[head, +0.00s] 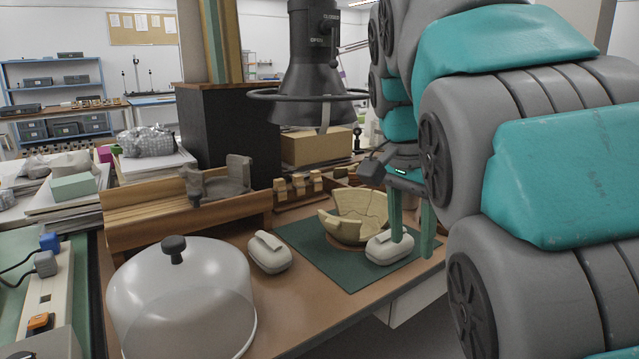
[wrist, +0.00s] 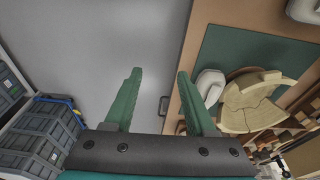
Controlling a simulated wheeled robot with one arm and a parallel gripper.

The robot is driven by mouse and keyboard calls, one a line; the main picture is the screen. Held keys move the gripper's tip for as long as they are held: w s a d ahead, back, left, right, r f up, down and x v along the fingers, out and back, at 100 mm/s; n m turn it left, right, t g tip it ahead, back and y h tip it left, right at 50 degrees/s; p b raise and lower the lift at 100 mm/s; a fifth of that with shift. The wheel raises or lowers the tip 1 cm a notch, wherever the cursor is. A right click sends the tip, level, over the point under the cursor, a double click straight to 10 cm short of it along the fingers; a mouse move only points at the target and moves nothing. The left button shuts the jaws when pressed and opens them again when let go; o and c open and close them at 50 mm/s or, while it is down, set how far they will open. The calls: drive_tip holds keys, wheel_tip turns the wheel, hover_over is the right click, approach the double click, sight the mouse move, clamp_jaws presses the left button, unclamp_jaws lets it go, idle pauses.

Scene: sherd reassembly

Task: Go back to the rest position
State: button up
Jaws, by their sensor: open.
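My gripper (head: 411,225) hangs in front of the right part of the bench, its two green fingers pointing down. The wrist view shows the fingers (wrist: 157,85) spread wide with nothing between them, over grey floor beside the bench edge. A cream bowl of joined sherds (head: 361,213), with an uneven rim, stands on the dark green mat (head: 318,262). In the wrist view the bowl (wrist: 248,104) lies right of the fingers. A pale lidded case (head: 390,247) sits on the mat in front of the bowl, partly behind a finger in the head view.
A clear dome with a dark knob (head: 180,300) and another pale case (head: 270,254) stand left of the mat. A wooden rack (head: 185,221) holds a grey sherd piece (head: 222,180). A black lamp (head: 313,75) hangs above. Grey crates (wrist: 45,135) stand on the left in the wrist view.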

drive_tip(key=s+d+f+n+g+y, duration=0.1)
drive_tip(key=s+f+n+g, duration=0.2)
drive_tip(key=s+f+n, duration=0.7)
drive_tip(key=s+f, duration=1.5)
drive_tip(key=f, duration=0.1)
drive_tip(key=shift+d+f+n+y, duration=0.2)
drive_tip(key=shift+f+n+y, duration=0.1)
